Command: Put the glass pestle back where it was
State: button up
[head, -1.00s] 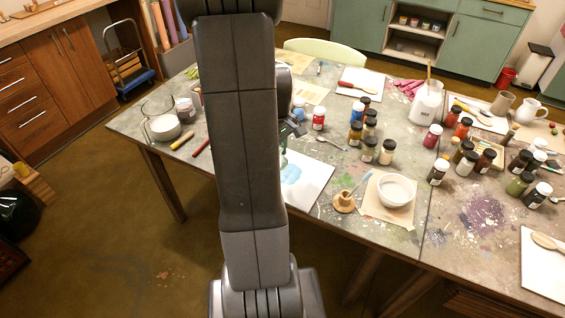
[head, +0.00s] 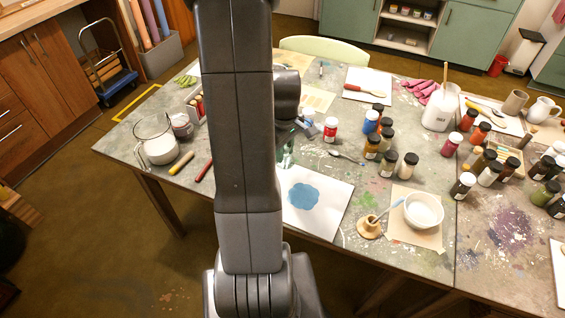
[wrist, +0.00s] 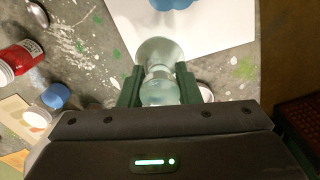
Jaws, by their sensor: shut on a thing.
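The glass pestle (wrist: 158,52) is clear glass with a wide, flared round end. My gripper (wrist: 159,86) is shut on its narrow part, with a dark green finger on each side. In the wrist view the flared end shows against a sheet of white paper (wrist: 215,22). I cannot tell whether it touches the sheet. In the head view my arm hides most of the gripper; a bit of green glassy shape shows beside the arm, above the paper (head: 332,207) with a blue paint patch (head: 304,195).
A red-labelled jar (head: 331,130) and several pigment bottles (head: 388,163) stand right of my gripper. A white bowl (head: 424,211) and a wooden holder (head: 370,228) are at the table's front.

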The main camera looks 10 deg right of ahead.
aim_at(284, 163)
jog(key=shift+f, duration=2.7)
jog(key=shift+f, duration=0.1)
jog(key=shift+f, duration=0.15)
jog(key=o, duration=0.9)
notch_tip(284, 163, up, 13)
jog(key=shift+f, duration=0.2)
jog(key=shift+f, duration=0.15)
